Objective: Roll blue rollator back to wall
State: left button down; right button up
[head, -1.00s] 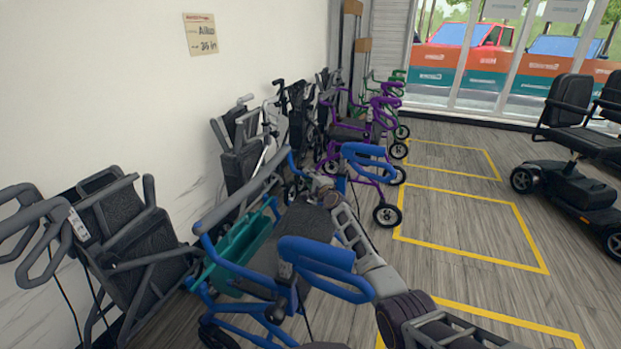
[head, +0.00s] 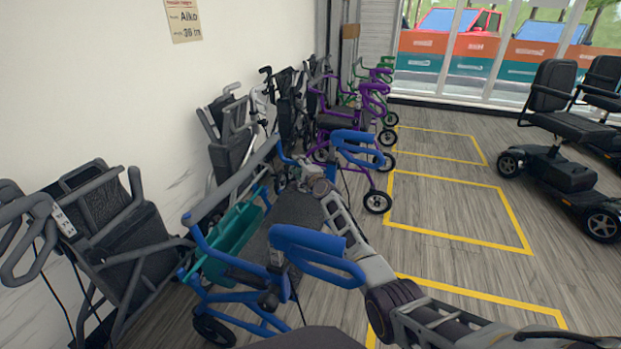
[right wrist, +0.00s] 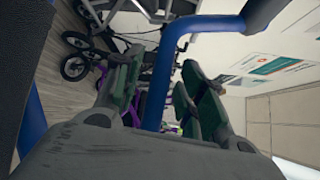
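The blue rollator (head: 215,262) stands near the white wall at centre left, with a dark seat, two blue handles and a teal basket (head: 232,232). My right arm reaches across its seat from the lower right. My right gripper (head: 293,163) is at the rollator's far side, by the blue frame, and shows small there. In the right wrist view its two fingers with green pads (right wrist: 162,95) stand apart, with a blue frame tube (right wrist: 170,62) running between them. I see gaps beside the tube, so the fingers do not look closed on it. My left gripper is not in view.
Folded grey rollators (head: 110,225) lean along the white wall (head: 90,80), left of and behind the blue one. A purple rollator (head: 342,122) stands beyond it. Yellow floor outlines (head: 455,238) mark clear floor on the right. Mobility scooters (head: 560,165) stand at the right edge.

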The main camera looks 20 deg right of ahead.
jog(key=s+d, duration=0.1)
jog(key=s, duration=1)
jog(key=shift+d+r, duration=0.35)
dwell(0.5)
dwell(0.5)
